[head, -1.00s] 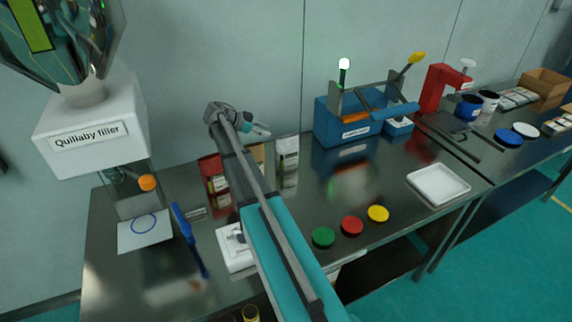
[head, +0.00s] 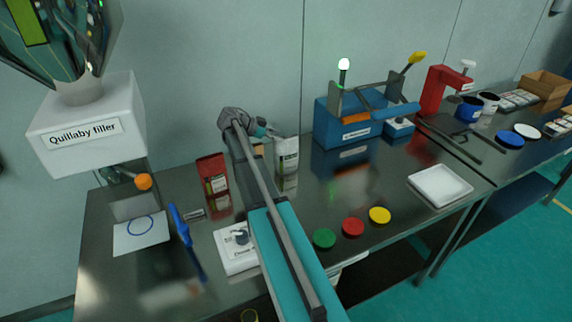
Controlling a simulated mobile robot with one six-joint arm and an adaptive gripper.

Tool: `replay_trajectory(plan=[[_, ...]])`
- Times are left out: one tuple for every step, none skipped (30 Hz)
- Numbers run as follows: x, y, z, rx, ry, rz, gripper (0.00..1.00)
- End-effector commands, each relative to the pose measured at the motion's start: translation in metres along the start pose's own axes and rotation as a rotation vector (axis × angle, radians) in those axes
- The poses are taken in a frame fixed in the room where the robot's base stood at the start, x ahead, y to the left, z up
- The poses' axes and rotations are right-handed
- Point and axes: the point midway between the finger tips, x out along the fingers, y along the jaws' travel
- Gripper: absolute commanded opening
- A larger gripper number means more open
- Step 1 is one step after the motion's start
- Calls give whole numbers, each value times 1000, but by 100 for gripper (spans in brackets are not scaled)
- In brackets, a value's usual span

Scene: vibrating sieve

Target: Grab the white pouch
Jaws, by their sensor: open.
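The white pouch (head: 287,156) stands upright on the metal table near the back wall, with dark print on its front. My gripper (head: 268,133) is at the end of my arm, just left of the pouch's top edge. It is open and holds nothing that I can see. The fingers are small here, and I cannot tell whether they touch the pouch. A red pouch (head: 212,175) stands further left, on the other side of my arm. A brown pouch between them is mostly hidden behind my arm.
The Quillaby filler (head: 86,135) stands at the left. A blue sealing machine (head: 346,122) is just right of the white pouch. A white scale (head: 234,246) and green (head: 324,238), red (head: 353,227) and yellow discs (head: 380,215) lie in front. A white tray (head: 441,186) is at the right.

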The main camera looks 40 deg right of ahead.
Motion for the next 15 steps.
replay_trajectory(plan=[[9, 2, 3, 1, 0, 2, 54], [12, 1, 2, 1, 0, 2, 54], [16, 1, 2, 0, 0, 2, 54], [19, 1, 2, 0, 0, 2, 54], [21, 1, 2, 0, 0, 1, 54], [24, 1, 2, 0, 0, 1, 54], [25, 1, 2, 0, 0, 0, 54], [26, 1, 1, 0, 0, 0, 54], [27, 1, 1, 0, 0, 0, 54], [27, 0, 1, 0, 0, 0, 54], [27, 0, 1, 0, 0, 0, 54], [27, 0, 0, 0, 0, -1, 54], [27, 0, 0, 0, 0, -1, 54], [27, 0, 0, 0, 0, -1, 54], [27, 0, 0, 0, 0, -1, 54]])
